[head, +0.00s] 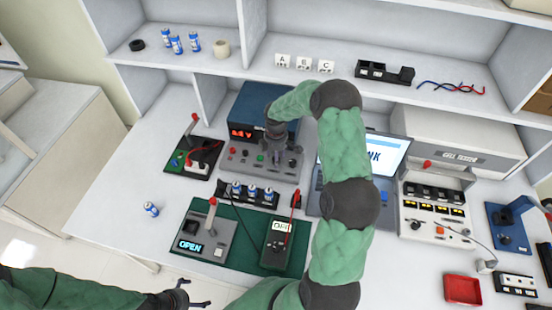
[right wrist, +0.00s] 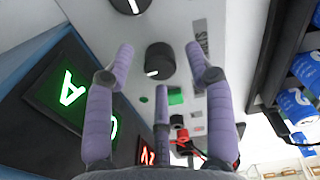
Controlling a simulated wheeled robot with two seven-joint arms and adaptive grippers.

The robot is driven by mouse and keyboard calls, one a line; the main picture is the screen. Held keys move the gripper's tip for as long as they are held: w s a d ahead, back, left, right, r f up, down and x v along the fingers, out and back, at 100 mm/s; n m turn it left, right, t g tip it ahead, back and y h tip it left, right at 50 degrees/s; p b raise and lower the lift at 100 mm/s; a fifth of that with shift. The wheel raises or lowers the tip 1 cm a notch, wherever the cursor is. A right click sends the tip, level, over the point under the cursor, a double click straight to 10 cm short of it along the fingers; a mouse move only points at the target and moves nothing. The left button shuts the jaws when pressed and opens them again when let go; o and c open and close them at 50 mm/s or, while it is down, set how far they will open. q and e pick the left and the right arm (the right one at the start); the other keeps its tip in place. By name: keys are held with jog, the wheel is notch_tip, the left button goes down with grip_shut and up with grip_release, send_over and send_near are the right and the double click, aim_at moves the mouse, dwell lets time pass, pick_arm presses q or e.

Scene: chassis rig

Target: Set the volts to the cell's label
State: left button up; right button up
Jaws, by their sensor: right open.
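The power supply (head: 263,118) is a dark blue box with a lit red readout (head: 241,133) and a grey sloped control panel; I cannot read its digits surely. My right gripper (head: 284,147) is over the panel's right part. In the right wrist view its purple fingers (right wrist: 160,62) are open around a black knob (right wrist: 160,60) with a white mark; contact is unclear. A second black knob (right wrist: 130,4) is at the top edge. Blue-and-white cells (head: 252,191) stand in a black holder; their labels are too small to read. My left gripper (head: 190,293) is open and empty at the bottom.
A green mat (head: 187,212) holds a grey tester reading OPEN (head: 201,238) and a dark meter (head: 276,246). A loose cell (head: 151,209) lies at left. A laptop (head: 372,152) and a white cell tester (head: 436,214) stand right. A red tray (head: 462,289) is front right.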

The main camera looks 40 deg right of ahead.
jog(key=shift+f, duration=0.4)
grip_shut()
jog(key=shift+m, duration=0.3)
